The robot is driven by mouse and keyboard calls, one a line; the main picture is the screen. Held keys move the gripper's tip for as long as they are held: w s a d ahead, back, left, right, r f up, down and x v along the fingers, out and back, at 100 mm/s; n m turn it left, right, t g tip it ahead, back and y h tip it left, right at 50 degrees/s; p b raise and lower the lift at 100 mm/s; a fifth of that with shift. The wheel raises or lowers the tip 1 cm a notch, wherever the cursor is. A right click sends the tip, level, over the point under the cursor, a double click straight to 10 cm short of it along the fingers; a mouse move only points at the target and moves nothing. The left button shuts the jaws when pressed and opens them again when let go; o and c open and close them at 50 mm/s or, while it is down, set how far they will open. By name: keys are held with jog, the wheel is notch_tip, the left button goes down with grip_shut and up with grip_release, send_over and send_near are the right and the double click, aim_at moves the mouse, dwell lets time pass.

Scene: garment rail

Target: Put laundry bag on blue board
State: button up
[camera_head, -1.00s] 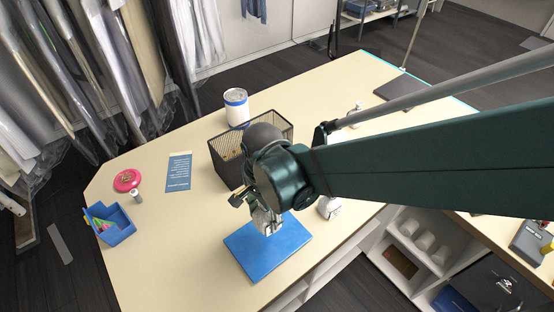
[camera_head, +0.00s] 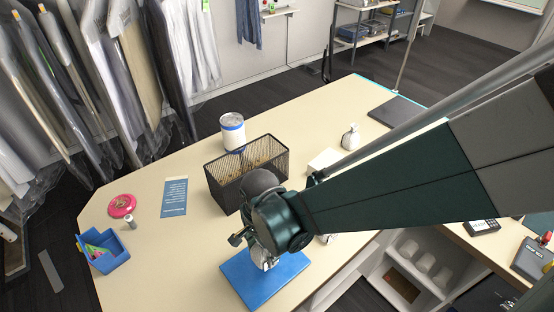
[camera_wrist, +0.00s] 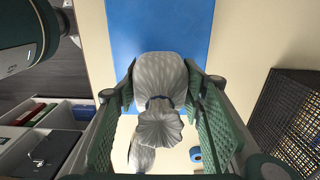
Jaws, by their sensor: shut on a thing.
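My gripper (camera_wrist: 160,112) is shut on a pale grey laundry bag (camera_wrist: 160,80), gathered at its neck by a dark tie. In the wrist view the bag is between the two green finger pads, its rounded body towards the blue board (camera_wrist: 158,25). In the head view the bag (camera_head: 263,261) shows in part below my gripper, over the back part of the blue board (camera_head: 268,284). I cannot tell whether it touches the board. My wrist hides much of the bag there.
A black mesh basket (camera_head: 222,194) stands behind the board. A white-and-blue canister (camera_head: 232,133), another small pale bag (camera_head: 350,136), a blue card (camera_head: 174,197), a pink dish (camera_head: 122,206) and a blue bin (camera_head: 107,253) are on the table. The table's front edge is near the board.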

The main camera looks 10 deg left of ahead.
aim_at(265, 256)
jog(key=shift+f, duration=0.15)
jog(key=shift+f, duration=1.75)
jog(key=shift+f, duration=0.15)
jog(key=o, duration=1)
jog(key=shift+b, duration=0.3)
jog(key=shift+r, duration=0.25)
jog(key=shift+r+p, duration=0.55)
jog(key=shift+r, duration=5.35)
jog(key=shift+d, duration=0.1)
